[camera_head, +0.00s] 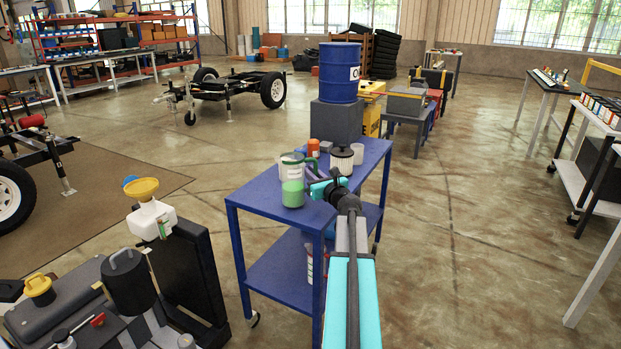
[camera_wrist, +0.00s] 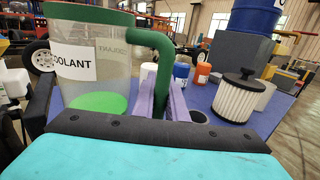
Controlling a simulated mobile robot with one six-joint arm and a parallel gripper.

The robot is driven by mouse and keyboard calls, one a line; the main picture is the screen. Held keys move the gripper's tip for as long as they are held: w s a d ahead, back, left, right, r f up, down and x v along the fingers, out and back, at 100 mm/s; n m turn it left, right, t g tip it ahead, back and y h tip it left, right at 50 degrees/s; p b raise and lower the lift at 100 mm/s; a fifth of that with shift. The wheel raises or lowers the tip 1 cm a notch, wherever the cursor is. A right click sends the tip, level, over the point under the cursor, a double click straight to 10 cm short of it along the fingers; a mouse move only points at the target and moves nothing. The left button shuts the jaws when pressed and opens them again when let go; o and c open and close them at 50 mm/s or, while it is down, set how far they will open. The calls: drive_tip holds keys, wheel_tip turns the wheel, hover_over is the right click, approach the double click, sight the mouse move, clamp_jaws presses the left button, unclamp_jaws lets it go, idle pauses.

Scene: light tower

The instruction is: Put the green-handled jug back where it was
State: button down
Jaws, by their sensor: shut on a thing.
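The clear jug (camera_head: 292,183) with a green rim and green handle shows at the near left part of the blue cart's top (camera_head: 262,198). In the wrist view the jug (camera_wrist: 92,60) carries a "COOLANT" label and has green at its bottom. My gripper (camera_head: 318,180) reaches it from the right. In the wrist view its purple fingers are shut on the green handle (camera_wrist: 160,58). The jug looks upright. I cannot tell whether its base touches the cart top.
A white filter with a black cap (camera_wrist: 238,96), an orange bottle (camera_wrist: 202,73), a blue bottle (camera_wrist: 181,74) and a white cup (camera_head: 357,153) stand on the cart. A blue drum (camera_head: 339,72) stands behind. At left is a funnel-topped white container (camera_head: 151,217). Floor at right is open.

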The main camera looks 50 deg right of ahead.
drive_tip(key=shift+w+a+f, duration=0.1)
drive_tip(key=shift+a+f, duration=0.05)
drive_tip(key=shift+f, duration=0.4)
drive_tip(key=c, duration=1.8)
unclamp_jaws()
drive_tip(key=shift+o, duration=0.2)
drive_tip(key=shift+v, duration=6)
